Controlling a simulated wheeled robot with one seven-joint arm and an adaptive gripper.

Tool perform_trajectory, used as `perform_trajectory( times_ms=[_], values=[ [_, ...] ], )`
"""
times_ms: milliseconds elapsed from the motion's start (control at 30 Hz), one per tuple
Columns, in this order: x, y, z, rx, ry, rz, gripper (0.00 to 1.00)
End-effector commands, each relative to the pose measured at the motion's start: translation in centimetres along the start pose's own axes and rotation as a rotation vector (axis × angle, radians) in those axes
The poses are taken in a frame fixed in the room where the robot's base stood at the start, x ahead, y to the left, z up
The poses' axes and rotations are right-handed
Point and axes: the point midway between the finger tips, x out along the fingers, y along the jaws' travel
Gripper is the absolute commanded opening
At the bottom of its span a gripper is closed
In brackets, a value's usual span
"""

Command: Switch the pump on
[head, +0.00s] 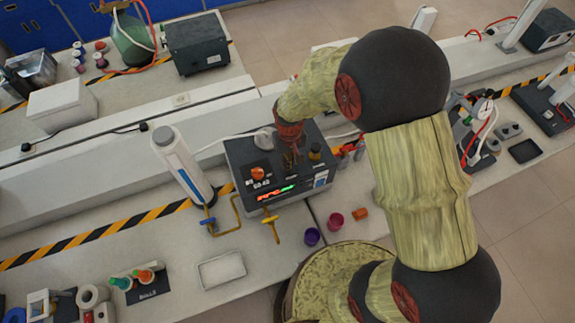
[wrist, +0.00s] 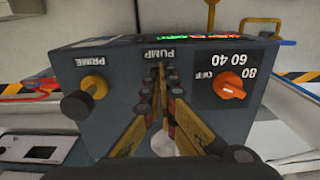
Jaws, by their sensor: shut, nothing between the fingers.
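The pump is a dark grey box (head: 240,152) on the bench in the head view. Its lit red and green display (head: 276,192) faces the front. In the wrist view its panel (wrist: 120,75) carries upside-down labels PUMP and PRIME. An orange dial (wrist: 230,87) marked OFF, 40, 60 and 80 sits on the right, and a black knob with a yellow collar (wrist: 85,95) on the left. My gripper (wrist: 160,70) is shut and empty over the panel, its tips by the PUMP label. The fingers hide what lies under them; I cannot tell whether they touch it.
A white cylinder (head: 183,165) stands left of the box. Yellow valves and pipes (head: 270,220) are in front. A white tray (head: 221,269) lies at the front left.

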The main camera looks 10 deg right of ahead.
Motion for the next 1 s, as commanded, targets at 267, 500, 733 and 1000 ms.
perform_trajectory(
  times_ms=[267, 500, 733, 1000],
  values=[
    [0.4, 0.0, 0.0, 0.0, 0.0, 0.0, 0.0],
    [0.8, 0.0, 0.0, 0.0, 0.0, 0.0, 0.0],
    [1.1, 0.0, 0.0, 0.0, 0.0, 0.0, 0.0],
    [1.4, 0.0, 0.0, 0.0, 0.0, 0.0, 0.0]
  ],
)
